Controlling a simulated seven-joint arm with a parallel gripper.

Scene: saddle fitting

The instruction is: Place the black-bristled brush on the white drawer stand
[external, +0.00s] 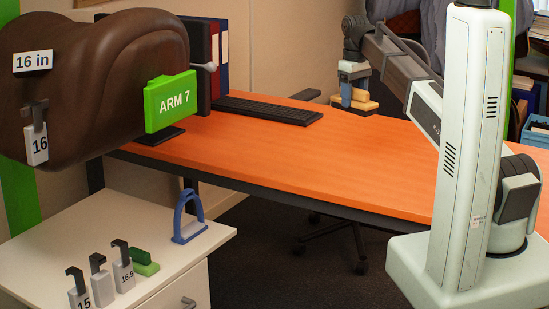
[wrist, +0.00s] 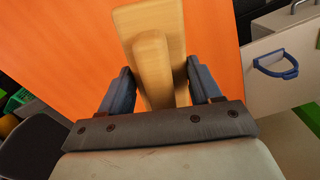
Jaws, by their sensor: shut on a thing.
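My gripper (external: 347,90) is shut on a wooden brush (external: 360,104), above the far side of the orange table. In the wrist view, the brush's pale wooden body and raised grip (wrist: 152,62) lie between the two dark fingers of my gripper (wrist: 160,85). No black bristles can be made out; its underside is hidden. The white drawer stand (external: 75,228) is at the lower left, well away from my gripper. Its top carries a blue stirrup (external: 188,222), several grey hooked gauges (external: 122,270) and a green block-like item (external: 144,262).
The orange table (external: 300,160) spans the middle, with a keyboard (external: 268,110) and binders (external: 215,50) at its back left. The stand's right front top has bare room.

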